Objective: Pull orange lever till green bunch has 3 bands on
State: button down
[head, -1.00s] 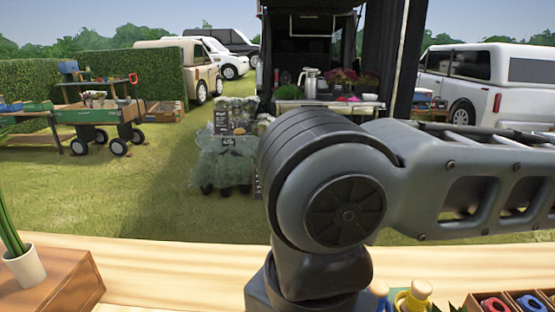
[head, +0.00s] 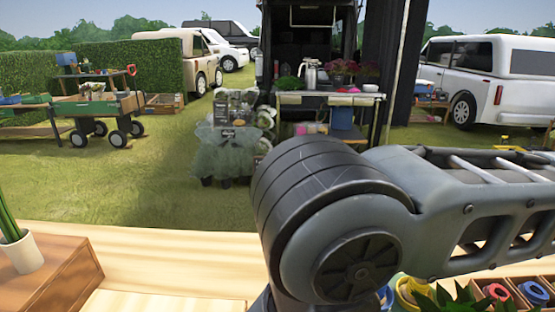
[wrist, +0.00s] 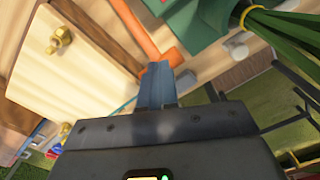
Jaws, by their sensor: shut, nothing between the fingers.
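In the wrist view the orange lever (wrist: 133,30) runs from the top edge down to my gripper's fingertips. My gripper (wrist: 155,72) has blue fingers, closed together with nothing between them. Its tips overlap the lever's lower end in the picture; I cannot tell whether they touch. A green bunch of stems (wrist: 282,28) enters at the top right, with a pale yellow-green band (wrist: 248,14) around it. I cannot count its bands. A green part (wrist: 192,20) lies between lever and bunch.
A wooden panel (wrist: 40,65) carries a brass knob (wrist: 60,40) in the wrist view. In the head view, a white pot (head: 22,255) with green stems stands on a wooden block at left. Yellow (head: 412,289), red (head: 496,292) and blue (head: 532,292) rolls lie at lower right.

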jog(key=shift+s+f+b, duration=0.2)
jog(key=shift+s+f, duration=0.1)
jog(key=shift+f, duration=0.2)
jog(key=shift+s+f+b, duration=0.2)
jog(key=shift+s+f, duration=0.05)
jog(key=shift+f, duration=0.2)
jog(key=shift+s+f+b, duration=0.3)
jog(key=shift+f+b, duration=0.3)
jog(key=shift+f, duration=0.35)
jog(key=shift+s+f+b, duration=0.3)
jog(key=shift+f+b, duration=0.25)
jog(key=shift+f, duration=0.45)
jog(key=shift+s+f+b, duration=0.1)
jog(key=shift+f+b, duration=0.65)
jog(key=shift+f, duration=0.25)
jog(key=shift+r, duration=0.15)
